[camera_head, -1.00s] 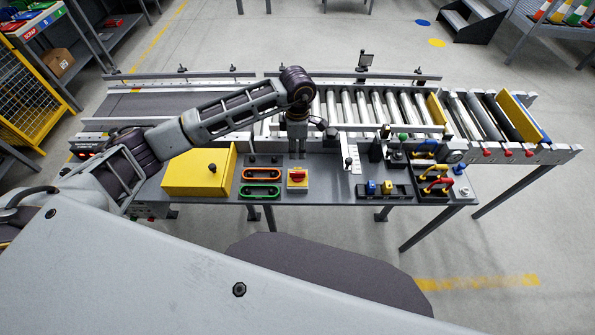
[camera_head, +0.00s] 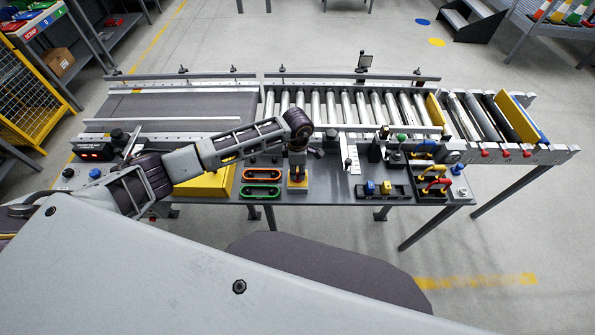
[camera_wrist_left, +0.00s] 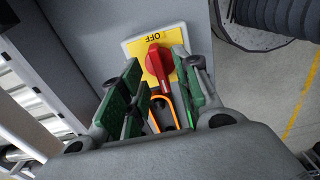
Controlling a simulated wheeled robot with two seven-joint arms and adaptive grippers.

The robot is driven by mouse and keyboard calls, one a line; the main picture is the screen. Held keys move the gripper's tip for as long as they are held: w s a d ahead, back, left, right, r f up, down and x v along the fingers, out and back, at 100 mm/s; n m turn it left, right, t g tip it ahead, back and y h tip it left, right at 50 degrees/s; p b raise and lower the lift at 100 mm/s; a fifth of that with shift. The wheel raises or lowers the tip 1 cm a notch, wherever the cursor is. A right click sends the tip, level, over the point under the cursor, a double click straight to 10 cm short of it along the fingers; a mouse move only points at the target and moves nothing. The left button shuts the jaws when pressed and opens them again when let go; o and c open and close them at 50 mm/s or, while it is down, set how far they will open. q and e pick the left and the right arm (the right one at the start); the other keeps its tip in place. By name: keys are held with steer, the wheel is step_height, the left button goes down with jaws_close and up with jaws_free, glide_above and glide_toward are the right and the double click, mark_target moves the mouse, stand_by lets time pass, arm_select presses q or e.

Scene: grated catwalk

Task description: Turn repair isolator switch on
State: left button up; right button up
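The repair isolator switch is a red rotary handle on a yellow plate (camera_head: 297,183) at the middle of the grey bench. In the left wrist view the red handle (camera_wrist_left: 157,66) stands out from the yellow plate (camera_wrist_left: 150,42), which reads OFF. My left gripper (camera_head: 297,168) points down over the switch and hides much of it in the head view. In the left wrist view its two green-padded fingers (camera_wrist_left: 160,82) are open, one on each side of the handle, with visible gaps. I cannot tell whether either touches it. My right gripper is in neither view.
A yellow box (camera_head: 206,184) lies left of the switch, partly under my left arm. An orange handle (camera_head: 262,173) and a green handle (camera_head: 260,190) are just left of the switch. A black rack (camera_head: 398,190) with blue and yellow items is to the right. Rollers run behind.

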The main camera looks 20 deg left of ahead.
arm_select(q)
steer(key=shift+f, duration=0.9)
steer(key=shift+c, duration=0.2)
jaws_close()
